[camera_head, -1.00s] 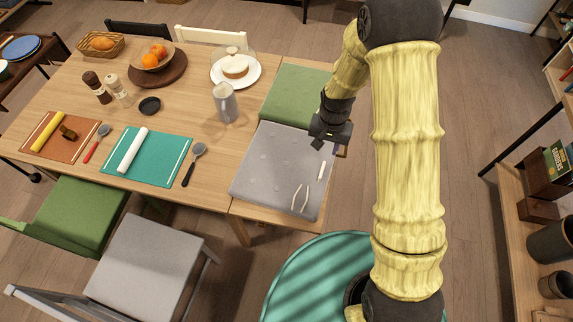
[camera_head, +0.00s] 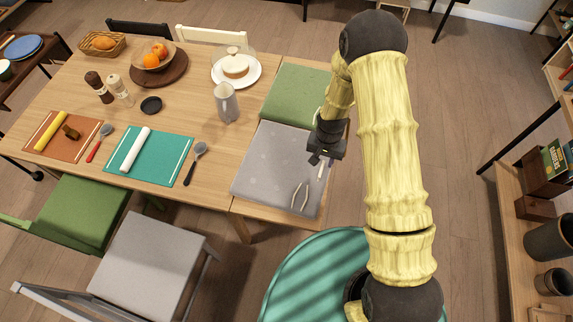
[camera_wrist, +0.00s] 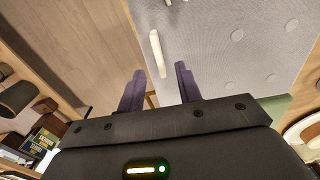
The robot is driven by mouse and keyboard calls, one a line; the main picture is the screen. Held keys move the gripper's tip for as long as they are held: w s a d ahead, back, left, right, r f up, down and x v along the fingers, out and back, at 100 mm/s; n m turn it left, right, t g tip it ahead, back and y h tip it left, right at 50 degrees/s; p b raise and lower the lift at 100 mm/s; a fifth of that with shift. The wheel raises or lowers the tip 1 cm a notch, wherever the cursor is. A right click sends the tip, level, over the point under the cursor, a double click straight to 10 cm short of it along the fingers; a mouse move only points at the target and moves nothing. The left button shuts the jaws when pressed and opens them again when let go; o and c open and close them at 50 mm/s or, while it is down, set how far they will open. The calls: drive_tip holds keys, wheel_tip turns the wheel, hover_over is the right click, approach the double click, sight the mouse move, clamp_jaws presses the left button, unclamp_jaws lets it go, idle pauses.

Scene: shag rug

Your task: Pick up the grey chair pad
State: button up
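The grey chair pad (camera_head: 262,168) lies flat on a wooden bench end beside the table, with tufted dimples on its top. My gripper (camera_head: 318,160) is over the pad's right edge. In the wrist view my gripper (camera_wrist: 160,88) has its two dark fingers apart with nothing between them. Whether the fingers touch the pad cannot be told.
A green pad (camera_head: 295,92) lies behind the grey one. Another grey seat (camera_head: 148,262) is at lower left. Open wooden floor lies right of the pad, before a shelf (camera_head: 515,215).

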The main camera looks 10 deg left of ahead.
sight(322, 169)
drive_tip(key=shift+s+f+p, duration=0.15)
drive_tip(key=shift+f+p, duration=0.3)
drive_tip(key=shift+f, duration=0.15)
drive_tip(key=shift+f+p, duration=0.65)
drive_tip(key=shift+f, duration=1.3)
clamp_jaws()
